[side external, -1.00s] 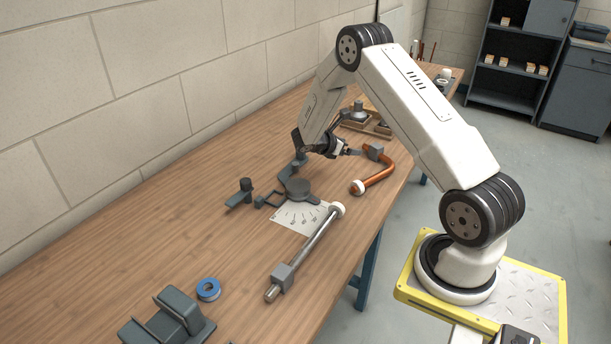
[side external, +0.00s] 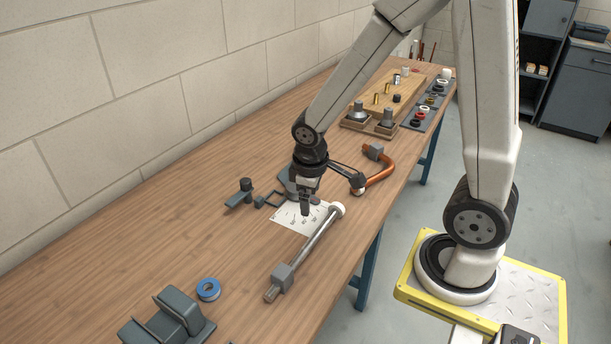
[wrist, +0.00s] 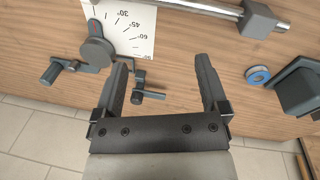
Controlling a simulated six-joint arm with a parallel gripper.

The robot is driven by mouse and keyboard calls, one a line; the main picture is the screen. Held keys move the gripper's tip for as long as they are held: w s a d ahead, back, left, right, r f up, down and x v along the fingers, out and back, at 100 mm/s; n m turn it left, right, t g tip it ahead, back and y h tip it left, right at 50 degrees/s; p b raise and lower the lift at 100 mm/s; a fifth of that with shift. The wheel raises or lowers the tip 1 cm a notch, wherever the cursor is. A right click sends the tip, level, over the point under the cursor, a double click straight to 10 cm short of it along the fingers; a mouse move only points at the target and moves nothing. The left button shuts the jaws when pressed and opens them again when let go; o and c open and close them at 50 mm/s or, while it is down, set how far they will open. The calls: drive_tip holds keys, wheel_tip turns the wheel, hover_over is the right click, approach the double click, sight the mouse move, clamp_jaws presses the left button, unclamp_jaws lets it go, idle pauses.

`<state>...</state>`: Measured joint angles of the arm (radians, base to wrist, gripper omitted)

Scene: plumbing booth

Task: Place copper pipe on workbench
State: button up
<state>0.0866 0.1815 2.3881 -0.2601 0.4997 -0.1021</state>
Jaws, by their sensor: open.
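The bent orange copper pipe (side external: 382,172) lies on the workbench (side external: 200,240) near its right edge. A grey block (side external: 373,151) is at its far end and a white ring at its near end. My gripper (side external: 305,208) points down above the white angle sheet, to the left of the pipe and apart from it. In the wrist view, my gripper's (wrist: 162,65) two fingers are spread wide with nothing between them. The copper pipe does not show in the wrist view.
A grey bender (wrist: 97,52) stands by the angle sheet (wrist: 130,28). A straight steel pipe (side external: 318,240) with a block lies close to my gripper. Blue tape (side external: 208,289) and a grey vise-like stand (side external: 168,320) are at the front. Fittings on a board (side external: 385,97) fill the back.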

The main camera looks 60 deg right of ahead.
drive_tip(key=s+a+m, duration=0.1)
drive_tip(key=a+r+m+t+y, duration=0.1)
drive_tip(key=a, duration=0.1)
drive_tip(key=s+a, duration=0.1)
drive_tip(key=a, duration=0.1)
drive_tip(key=shift+s+r+m+t+y, duration=0.3)
drive_tip(key=shift+m, duration=0.1)
idle(0.8)
